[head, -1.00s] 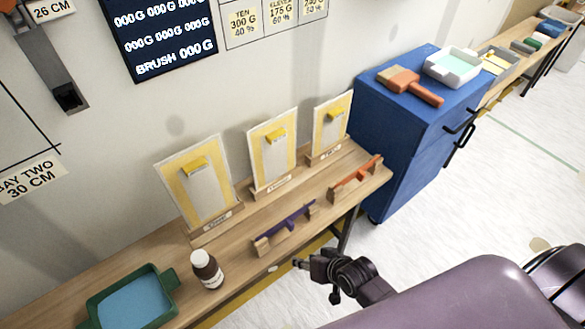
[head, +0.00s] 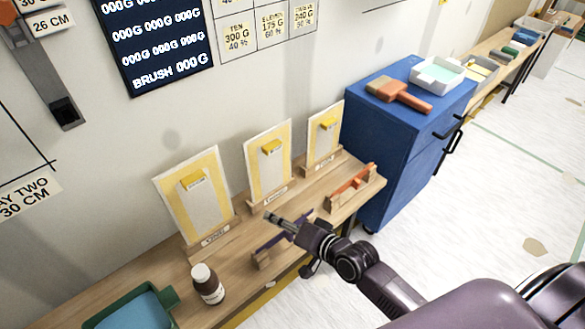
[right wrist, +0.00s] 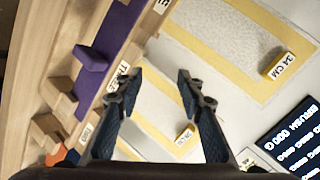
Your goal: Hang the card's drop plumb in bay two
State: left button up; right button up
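Three upright boards stand in wooden bases on the bench, each carrying a pale sheet with a yellow tag: a left board (head: 197,200), a middle board (head: 268,165) and a right board (head: 324,136). In the right wrist view one tag (right wrist: 277,66) reads 34 CM; another tag (right wrist: 185,139) shows between the fingers, its text unclear. The bay two label (head: 28,195), reading 30 CM, is on the wall at left. My right gripper (head: 272,217) is open and empty above the purple bar (head: 283,236), in front of the boards. My left gripper is out of view.
An orange bar (head: 351,184) on a stand, a brown bottle (head: 208,285) and a green tray (head: 160,300) share the bench (head: 100,285). A blue cabinet (head: 385,150) at right bears a brush (head: 398,95) and a white tray (head: 440,75). A dark screen (head: 155,45) hangs above.

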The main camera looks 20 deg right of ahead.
jog(key=w+d+r+m+t+h, duration=0.1)
jog(key=w+d+r+m+t, duration=0.4)
jog(key=w+d+r+m, duration=0.35)
jog(key=shift+n, duration=0.35)
jog(key=x, duration=0.2)
jog(key=r+x, duration=0.1)
jog(key=x, duration=0.2)
jog(key=a+x, duration=0.1)
jog(key=x, duration=0.2)
jog(key=shift+a+r, duration=0.1)
jog(key=shift+r, duration=0.15)
grip_shut()
jog(key=shift+r, duration=0.1)
notch_tip(320, 180, up, 7)
jog(key=p, duration=0.6)
send_over(275, 149)
jog(key=shift+s, duration=0.25)
